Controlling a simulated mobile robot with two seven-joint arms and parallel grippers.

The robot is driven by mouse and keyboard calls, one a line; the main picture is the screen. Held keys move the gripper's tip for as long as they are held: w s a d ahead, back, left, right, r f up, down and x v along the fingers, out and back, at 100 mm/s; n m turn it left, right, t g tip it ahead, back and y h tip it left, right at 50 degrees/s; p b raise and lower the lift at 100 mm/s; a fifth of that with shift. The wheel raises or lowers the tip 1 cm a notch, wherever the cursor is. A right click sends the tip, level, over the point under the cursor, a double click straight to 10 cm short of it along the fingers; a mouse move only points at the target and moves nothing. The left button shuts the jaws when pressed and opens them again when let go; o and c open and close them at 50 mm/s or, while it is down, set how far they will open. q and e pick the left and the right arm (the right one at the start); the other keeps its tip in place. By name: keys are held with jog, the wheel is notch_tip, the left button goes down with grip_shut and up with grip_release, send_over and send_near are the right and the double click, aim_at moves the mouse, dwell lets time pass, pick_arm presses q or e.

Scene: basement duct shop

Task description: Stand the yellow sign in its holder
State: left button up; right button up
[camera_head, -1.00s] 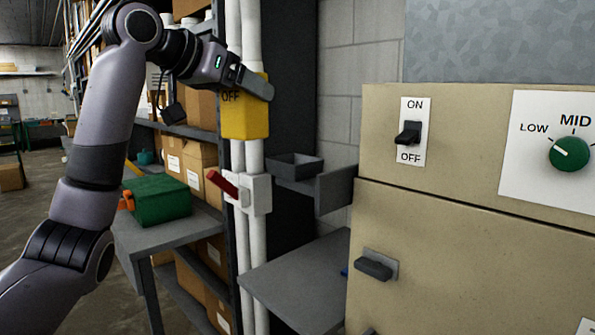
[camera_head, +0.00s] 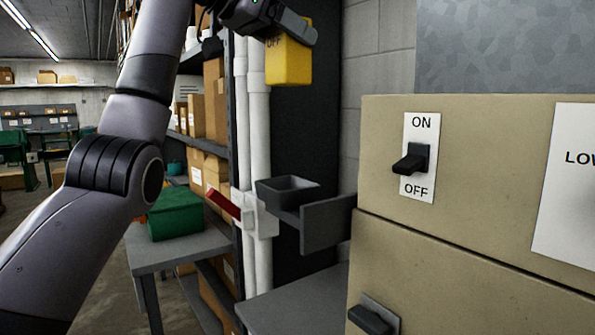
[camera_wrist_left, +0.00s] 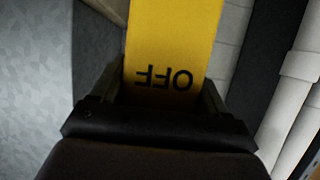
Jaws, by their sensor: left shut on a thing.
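The yellow sign (camera_head: 289,66), a block marked OFF, hangs roughly upright from my left gripper (camera_head: 300,30) at the top of the head view. The gripper is shut on its upper part. In the left wrist view the sign (camera_wrist_left: 172,35) sits between the fingers (camera_wrist_left: 163,92), its letters upside down. A dark grey open-topped tray (camera_head: 288,190), which looks like the holder, is on a bracket by the wall. In the head view the sign is above this tray with a clear gap; depth between them is hard to tell. My right gripper is out of view.
White pipes (camera_head: 258,140) with a red lever (camera_head: 223,204) stand left of the tray. A beige cabinet (camera_head: 385,150) with an ON/OFF switch (camera_head: 412,160) is close on the right. A green box (camera_head: 175,214) sits on a grey table (camera_head: 185,250) at left.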

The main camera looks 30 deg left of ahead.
pick_arm(q)
jog(key=shift+s+a+f, duration=0.1)
jog(key=shift+s+f, duration=0.05)
jog(key=shift+f, duration=9.6)
jog(key=shift+f, duration=0.1)
jog(key=o, duration=1.1)
jog(key=b+v, duration=0.1)
jog(key=v, duration=1.1)
jog(key=shift+r+b, duration=0.2)
jog(key=shift+b, duration=0.15)
